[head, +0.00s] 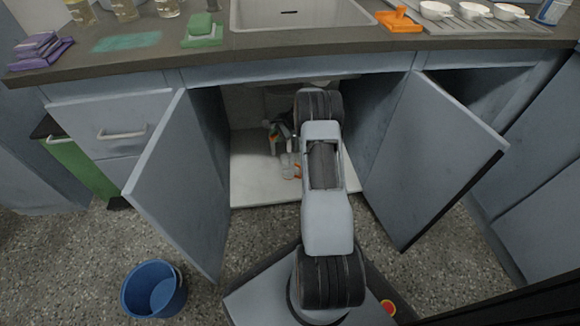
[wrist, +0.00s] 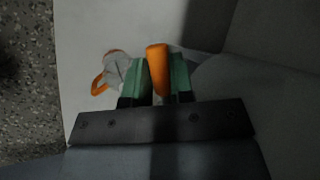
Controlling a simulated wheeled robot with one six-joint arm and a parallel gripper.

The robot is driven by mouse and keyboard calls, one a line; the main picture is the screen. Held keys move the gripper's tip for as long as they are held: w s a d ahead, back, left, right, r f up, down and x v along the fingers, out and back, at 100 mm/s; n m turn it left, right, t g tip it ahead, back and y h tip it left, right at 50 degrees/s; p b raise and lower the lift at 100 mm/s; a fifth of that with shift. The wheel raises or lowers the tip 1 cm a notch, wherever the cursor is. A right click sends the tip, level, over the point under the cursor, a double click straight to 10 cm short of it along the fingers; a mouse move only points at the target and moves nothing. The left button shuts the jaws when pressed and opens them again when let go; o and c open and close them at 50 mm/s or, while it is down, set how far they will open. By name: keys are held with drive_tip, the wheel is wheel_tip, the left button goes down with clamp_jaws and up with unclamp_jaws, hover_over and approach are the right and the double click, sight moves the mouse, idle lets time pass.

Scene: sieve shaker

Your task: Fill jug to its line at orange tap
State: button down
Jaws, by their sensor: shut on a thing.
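The clear jug (head: 287,165) with an orange handle stands on the pale floor of the open cabinet under the sink. It also shows in the wrist view (wrist: 116,68), left of my fingers and partly hidden. My gripper (head: 275,138) is inside the cabinet, above and behind the jug in the head view. In the wrist view its green fingers (wrist: 158,78) are shut on an upright orange bar (wrist: 158,62), which may be the lever of the orange tap. The tap's body and outlet are hidden. The jug's line and any water in it are too small to tell.
Open cabinet doors stand left (head: 170,185) and right (head: 435,160) of my arm. A blue bucket (head: 153,290) is on the floor at lower left. The sink (head: 300,15) and an orange object (head: 400,20) are above on the counter.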

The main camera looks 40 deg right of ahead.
drive_tip(key=s+d+n+g, duration=0.1)
drive_tip(key=n+g, duration=0.1)
drive_tip(key=n, duration=0.2)
drive_tip(key=s+d+n+g+y, duration=0.1)
drive_tip(key=n+g, duration=0.1)
drive_tip(key=n, duration=0.1)
drive_tip(key=s+d+n+g+y, duration=0.1)
drive_tip(key=s+n+g, duration=0.1)
drive_tip(key=n, duration=0.2)
drive_tip(key=shift+s+n, duration=0.1)
drive_tip(key=shift+n, duration=0.2)
idle(1.8)
